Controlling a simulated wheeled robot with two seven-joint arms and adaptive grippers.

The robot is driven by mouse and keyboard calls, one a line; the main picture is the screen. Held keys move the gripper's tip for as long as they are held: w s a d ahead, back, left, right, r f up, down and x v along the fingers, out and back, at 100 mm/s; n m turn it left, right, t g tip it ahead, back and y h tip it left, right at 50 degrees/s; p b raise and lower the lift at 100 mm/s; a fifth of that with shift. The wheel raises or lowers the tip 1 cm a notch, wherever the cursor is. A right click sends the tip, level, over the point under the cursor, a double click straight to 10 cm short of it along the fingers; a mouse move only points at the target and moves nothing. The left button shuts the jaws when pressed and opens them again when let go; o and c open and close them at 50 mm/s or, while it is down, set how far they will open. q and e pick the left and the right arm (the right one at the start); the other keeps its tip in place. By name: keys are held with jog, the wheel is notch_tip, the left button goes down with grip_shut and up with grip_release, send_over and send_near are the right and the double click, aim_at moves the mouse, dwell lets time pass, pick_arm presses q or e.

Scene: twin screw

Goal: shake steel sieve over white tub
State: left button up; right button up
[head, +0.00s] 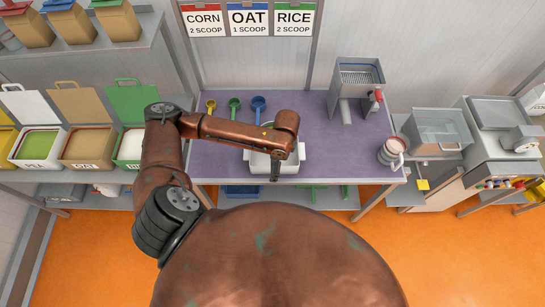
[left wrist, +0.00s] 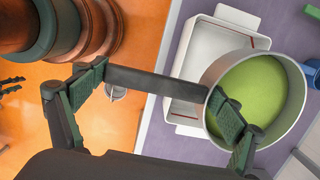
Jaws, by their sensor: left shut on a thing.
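The steel sieve (left wrist: 302,98) is a round grey-rimmed pan with a level green fill, seen in the left wrist view. Its dark flat handle (left wrist: 155,82) runs between the green-padded fingers of my left gripper (left wrist: 160,95), which is shut on it. The white tub (left wrist: 192,65) stands on the purple bench top, with the sieve above and overlapping part of it. In the head view the tub (head: 299,153) is near the bench's front edge, and my left arm covers much of the sieve and tub. My right gripper is in neither view.
Yellow, green and blue scoops (head: 258,104) lie behind the tub on the purple bench (head: 310,120). A grey metal hopper (head: 356,85) and a white jug (head: 390,152) stand to the right. Labelled open bins (head: 87,148) line the left.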

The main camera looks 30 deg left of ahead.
pick_arm(q)
jog(key=shift+s+a+m, duration=0.1)
jog(key=shift+m, duration=0.2)
jog(key=shift+f, duration=0.15)
jog(key=shift+f+b, duration=0.3)
jog(key=shift+b, duration=0.1)
notch_tip(320, 180, down, 4)
jog(key=b, duration=0.5)
jog(key=shift+f, duration=0.15)
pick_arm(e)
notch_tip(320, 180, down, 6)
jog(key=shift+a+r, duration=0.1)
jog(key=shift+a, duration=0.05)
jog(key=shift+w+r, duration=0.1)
